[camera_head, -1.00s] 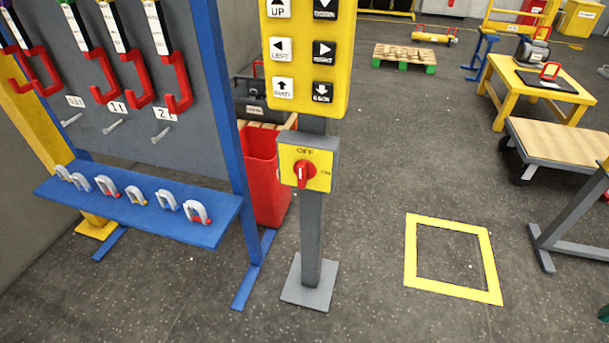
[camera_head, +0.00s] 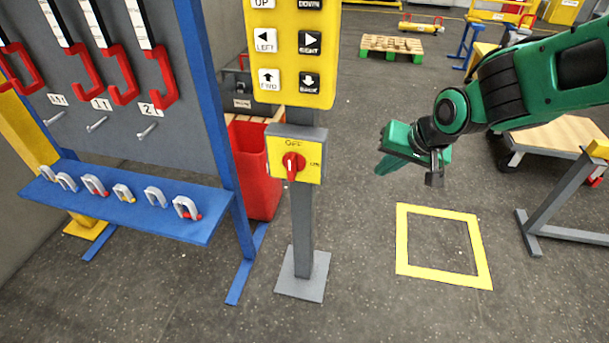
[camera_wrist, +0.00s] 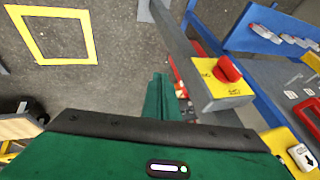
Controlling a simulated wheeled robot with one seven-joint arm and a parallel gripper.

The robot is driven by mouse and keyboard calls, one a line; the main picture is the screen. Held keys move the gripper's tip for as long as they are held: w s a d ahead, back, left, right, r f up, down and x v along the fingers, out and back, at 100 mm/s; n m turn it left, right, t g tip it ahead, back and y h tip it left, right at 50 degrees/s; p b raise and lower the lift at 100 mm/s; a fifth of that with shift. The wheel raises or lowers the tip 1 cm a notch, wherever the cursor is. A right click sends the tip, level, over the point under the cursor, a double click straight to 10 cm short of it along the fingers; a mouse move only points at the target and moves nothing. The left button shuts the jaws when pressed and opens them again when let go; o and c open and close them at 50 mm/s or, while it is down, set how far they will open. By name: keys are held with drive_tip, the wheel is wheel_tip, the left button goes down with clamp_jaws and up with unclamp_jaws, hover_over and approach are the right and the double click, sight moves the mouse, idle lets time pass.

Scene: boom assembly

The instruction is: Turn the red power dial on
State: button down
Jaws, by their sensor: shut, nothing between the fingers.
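The red power dial (camera_head: 293,166) sits on a yellow switch box (camera_head: 309,163) marked OFF at the top and ON at the right, on a grey post. Its handle stands near vertical in the head view. In the wrist view the red dial (camera_wrist: 228,69) is right of the fingers, on the yellow plate (camera_wrist: 222,83). My green gripper (camera_head: 383,168) is to the right of the box in the head view, apart from it. In the wrist view its fingers (camera_wrist: 160,98) are together and empty.
A yellow button panel (camera_head: 292,50) is above the switch box on the same post (camera_head: 303,220). A blue rack (camera_head: 130,211) with hooks and shackles stands at the left. A red bin (camera_head: 256,170) is behind the post. A yellow floor square (camera_head: 440,277) lies at the right.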

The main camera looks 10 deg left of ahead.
sight(292, 166)
drive_tip(key=s+a+f+y, duration=0.1)
drive_tip(key=a+y, duration=0.1)
drive_tip(key=a, duration=0.9)
drive_tip(key=shift+n, duration=0.4)
drive_tip(key=shift+w+a+f, duration=0.55)
drive_tip(key=shift+a+f, duration=0.8)
drive_tip(key=shift+a, duration=0.1)
drive_tip(key=shift+w+a+f, duration=0.55)
drive_tip(key=shift+a+f, duration=0.75)
drive_tip(key=shift+a, duration=0.15)
drive_tip(key=shift+w+a+f, duration=0.55)
drive_tip(key=shift+a+f, duration=0.8)
drive_tip(key=shift+a, duration=0.1)
drive_tip(key=shift+a, duration=0.1)
drive_tip(key=shift+f, duration=0.1)
